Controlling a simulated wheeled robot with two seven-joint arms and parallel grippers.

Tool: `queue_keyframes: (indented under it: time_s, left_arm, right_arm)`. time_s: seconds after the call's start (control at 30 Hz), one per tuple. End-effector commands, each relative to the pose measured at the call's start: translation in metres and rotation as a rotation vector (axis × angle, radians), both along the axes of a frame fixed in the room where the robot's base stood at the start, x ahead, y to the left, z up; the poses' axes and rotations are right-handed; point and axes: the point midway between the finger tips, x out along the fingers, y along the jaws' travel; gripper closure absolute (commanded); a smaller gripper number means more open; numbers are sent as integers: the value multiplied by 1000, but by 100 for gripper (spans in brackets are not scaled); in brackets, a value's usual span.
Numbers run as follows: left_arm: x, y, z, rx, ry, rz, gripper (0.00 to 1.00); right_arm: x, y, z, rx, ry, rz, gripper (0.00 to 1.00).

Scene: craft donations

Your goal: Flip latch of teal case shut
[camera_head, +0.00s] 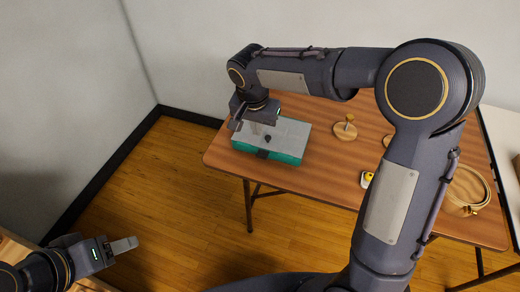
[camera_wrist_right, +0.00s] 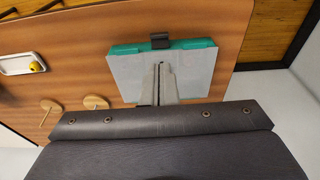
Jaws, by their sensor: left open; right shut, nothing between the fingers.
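The teal case (camera_head: 285,155) lies closed on the wooden table near its left end, with a flat grey lid (camera_head: 290,130). A dark latch (camera_head: 263,154) is at the middle of its front side; it also shows in the right wrist view (camera_wrist_right: 160,41), jutting out past the lid edge. Its exact angle is hard to tell. My right gripper (camera_wrist_right: 162,68) is shut and empty, over the lid with its fingertips pointing toward the latch side and apart from the latch. My left gripper (camera_head: 124,244) is open and empty at lower left, far from the case.
Wooden spool stands (camera_head: 345,130) are right of the case. A small tray with a yellow item (camera_head: 367,178) and a round hoop (camera_head: 468,190) lie further right on the table (camera_head: 320,170). The floor (camera_head: 170,190) left of the table is clear.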

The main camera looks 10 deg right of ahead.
Motion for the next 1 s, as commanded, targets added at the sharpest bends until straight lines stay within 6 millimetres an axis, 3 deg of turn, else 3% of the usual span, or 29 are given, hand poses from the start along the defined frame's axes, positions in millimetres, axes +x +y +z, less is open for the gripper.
queue_keyframes:
  time_s: [0.3,0.5,0.7,1.0]
  left_arm:
    - [0,0,1,0,0,0,45]
    - [0,0,4,0,0,0,45]
    - [0,0,5,0,0,0,45]
    - [0,0,5,0,0,0,45]
  right_arm:
    - [9,-8,-68,-2,7,-1,100]
    - [14,-11,-101,-1,6,0,100]
    - [17,-12,-118,0,2,1,100]
    - [18,-13,-120,1,1,0,100]
